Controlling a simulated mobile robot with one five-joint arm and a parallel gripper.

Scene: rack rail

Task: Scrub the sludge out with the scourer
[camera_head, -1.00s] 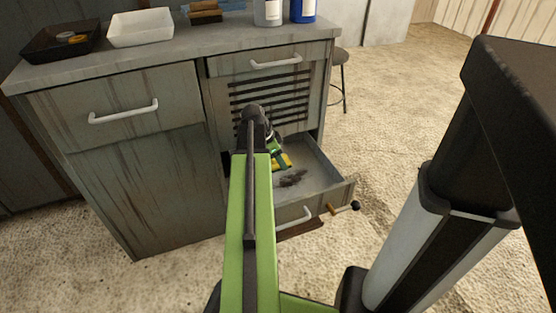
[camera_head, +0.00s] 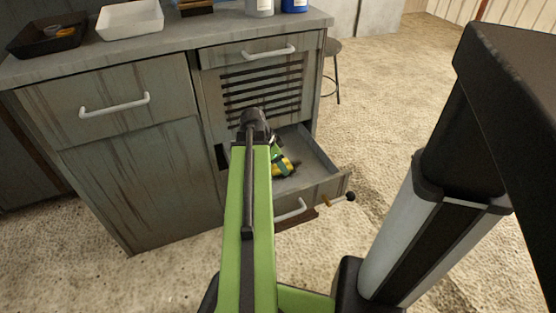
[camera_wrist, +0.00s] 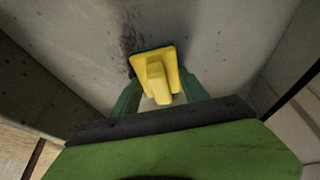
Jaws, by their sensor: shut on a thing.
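The yellow scourer (camera_wrist: 156,73) with a dark green underside is held between the fingers of my gripper (camera_wrist: 157,97) in the wrist view. In the head view the scourer (camera_head: 284,167) shows inside the open lower drawer (camera_head: 318,154), partly hidden by my arm. My gripper (camera_head: 277,162) is shut on it and reaches down into the drawer. Dark sludge (camera_wrist: 131,42) marks the drawer floor just beside and beyond the scourer in the wrist view. In the head view the sludge is mostly hidden behind the scourer and gripper; a little dark matter (camera_head: 296,164) shows at its right.
The drawer's front has a white handle (camera_head: 290,210), and a dark-knobbed rod (camera_head: 349,197) sticks out near its right corner. The cabinet top (camera_head: 200,32) holds a black tray (camera_head: 45,45), a white tray (camera_head: 130,22) and bottles. A stool (camera_head: 333,70) stands behind at right.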

